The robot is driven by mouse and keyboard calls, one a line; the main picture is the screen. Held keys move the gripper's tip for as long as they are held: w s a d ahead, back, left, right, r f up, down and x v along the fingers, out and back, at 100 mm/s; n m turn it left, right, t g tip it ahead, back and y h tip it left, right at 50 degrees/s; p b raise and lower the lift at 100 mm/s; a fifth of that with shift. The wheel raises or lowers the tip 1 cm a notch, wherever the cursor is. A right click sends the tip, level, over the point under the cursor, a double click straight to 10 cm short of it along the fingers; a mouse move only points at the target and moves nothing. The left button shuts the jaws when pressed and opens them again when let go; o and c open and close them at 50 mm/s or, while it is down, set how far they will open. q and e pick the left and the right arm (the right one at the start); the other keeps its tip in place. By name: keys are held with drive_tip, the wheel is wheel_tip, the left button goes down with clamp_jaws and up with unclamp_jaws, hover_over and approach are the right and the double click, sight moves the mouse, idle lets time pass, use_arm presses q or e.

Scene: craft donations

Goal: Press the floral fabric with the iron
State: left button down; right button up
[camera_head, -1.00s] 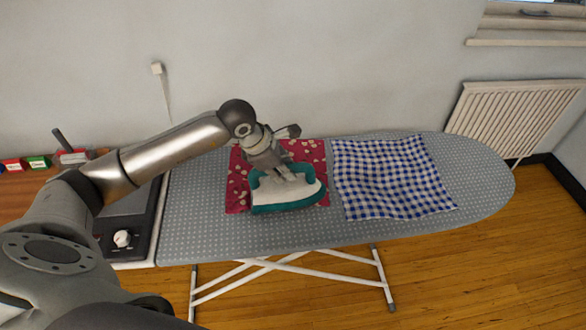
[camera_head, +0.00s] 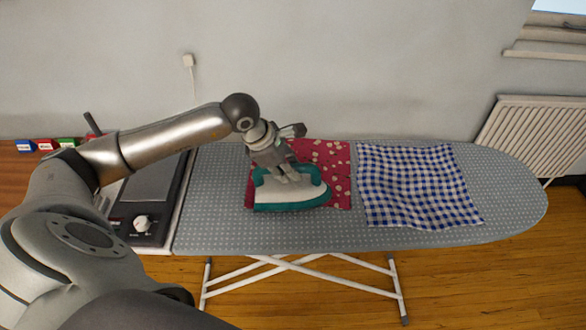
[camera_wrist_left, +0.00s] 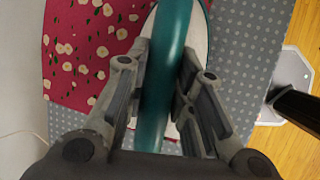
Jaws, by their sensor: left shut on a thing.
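The iron (camera_head: 285,196) has a teal handle and base with a pale body. It sits flat, sole down, over the left front part of the floral fabric (camera_head: 335,170), which is red with pale flowers and lies on the ironing board (camera_head: 220,215). My left gripper (camera_head: 287,175) is shut on the iron's handle from above. In the left wrist view the teal handle (camera_wrist_left: 165,75) runs between the two fingers, with the floral fabric (camera_wrist_left: 90,45) at left. The fabric under the iron is hidden. My right gripper is not in view.
A blue-and-white checked cloth (camera_head: 415,185) lies right of the floral fabric, with a narrow gap between. A dark unit with a white knob (camera_head: 143,223) is at the board's left end. Small coloured boxes (camera_head: 45,145) stand on a wooden surface. The board's right end is bare.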

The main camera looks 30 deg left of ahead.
use_arm(q)
drive_tip(key=s+a+b, duration=0.3)
drive_tip(key=s+a, duration=0.4)
drive_tip(key=a, duration=0.3)
drive_tip(key=shift+f+b, duration=0.15)
drive_tip(key=shift+b, duration=0.15)
drive_tip(key=shift+a, duration=0.1)
idle(0.4)
wheel_tip(320, 180, up, 12)
drive_tip(key=p, duration=0.7)
drive_tip(key=shift+w+r, duration=0.2)
drive_tip(key=shift+r, duration=0.05)
idle(0.3)
